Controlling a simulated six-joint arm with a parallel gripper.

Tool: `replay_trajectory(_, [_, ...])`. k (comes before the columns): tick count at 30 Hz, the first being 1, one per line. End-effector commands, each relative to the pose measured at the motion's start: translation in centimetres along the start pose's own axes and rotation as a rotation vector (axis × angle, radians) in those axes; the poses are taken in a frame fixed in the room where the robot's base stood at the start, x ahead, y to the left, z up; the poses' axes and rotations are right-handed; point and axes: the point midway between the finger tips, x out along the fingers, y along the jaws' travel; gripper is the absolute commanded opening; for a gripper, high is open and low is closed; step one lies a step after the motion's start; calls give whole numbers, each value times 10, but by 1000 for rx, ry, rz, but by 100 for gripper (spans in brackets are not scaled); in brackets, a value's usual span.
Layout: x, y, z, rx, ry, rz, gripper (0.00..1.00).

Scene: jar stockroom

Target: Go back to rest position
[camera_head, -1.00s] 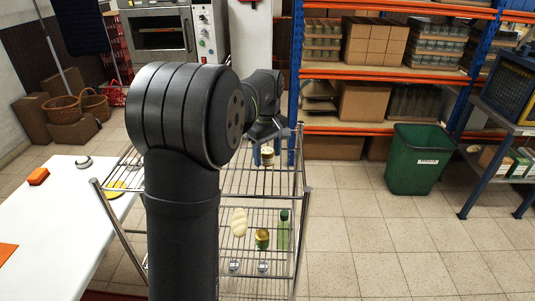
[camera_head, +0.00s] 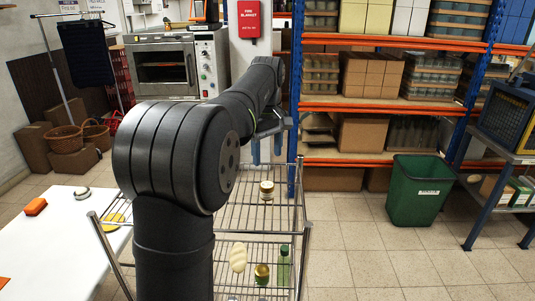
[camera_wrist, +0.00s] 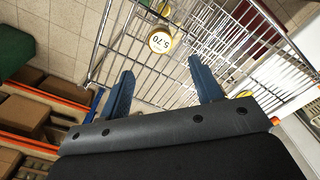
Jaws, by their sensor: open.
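My gripper (camera_head: 268,148) is open and empty, raised above the far part of the wire rack (camera_head: 228,212). In the wrist view my gripper (camera_wrist: 161,72) shows two blue fingers spread apart. A small jar (camera_head: 267,190) with a pale lid stands upright on the rack's top shelf, below and apart from the fingers. In the wrist view the jar (camera_wrist: 160,41) shows a lid marked "5.70", beyond the fingertips. On the lower shelf are a pale twisted loaf-like thing (camera_head: 238,257), a jar with a gold-coloured lid (camera_head: 262,273) and a green bottle (camera_head: 284,266).
An oven (camera_head: 165,67) and tall shelving (camera_head: 390,103) stand behind. A green bin (camera_head: 417,190) is at right. Tiled floor between is clear.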

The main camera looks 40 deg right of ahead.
Motion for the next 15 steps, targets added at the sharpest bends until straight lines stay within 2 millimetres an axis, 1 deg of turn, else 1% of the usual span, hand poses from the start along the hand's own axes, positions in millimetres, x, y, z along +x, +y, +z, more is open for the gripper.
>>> replay_trajectory(5, [5, 0, 0, 0, -1, -1, 59])
replay_trajectory(8, [15, 0, 0, 0, -1, -2, 59])
replay_trajectory(11, [32, 0, 0, 0, -2, -3, 59])
replay_trajectory(15, [60, 0, 0, -1, -2, -3, 59])
